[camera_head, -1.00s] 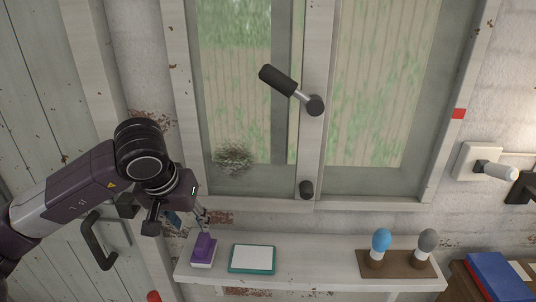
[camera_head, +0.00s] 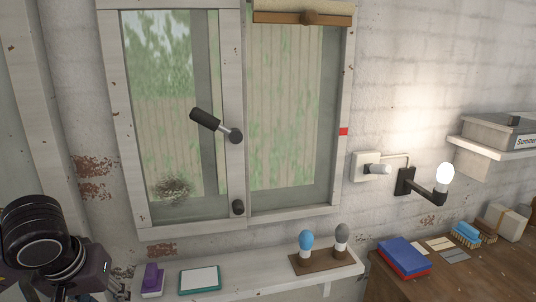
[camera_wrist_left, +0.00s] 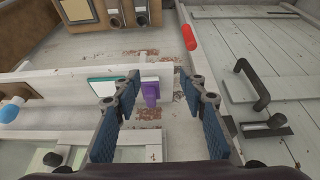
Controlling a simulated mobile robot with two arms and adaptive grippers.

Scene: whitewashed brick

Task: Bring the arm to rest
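My left arm shows at the lower left of the head view, with its fingers mostly cut off by the frame's bottom edge. In the left wrist view my left gripper (camera_wrist_left: 160,88) is open, its two blue-padded fingers apart with nothing held. Beyond the fingers a purple block-like object (camera_wrist_left: 151,92) sits on a white base on the sill, apart from them as far as I can tell. The same purple object (camera_head: 152,276) stands at the sill's left end in the head view. My right gripper is not in view.
The window's handle (camera_head: 214,124) juts out. The sill (camera_head: 250,277) holds a green-edged pad (camera_head: 200,280) and a board (camera_head: 325,261) with blue and grey bulbs. A lit lamp (camera_head: 445,178) is on the wall above a wooden bench (camera_head: 460,280). A dark door handle (camera_wrist_left: 250,84) projects near the left gripper.

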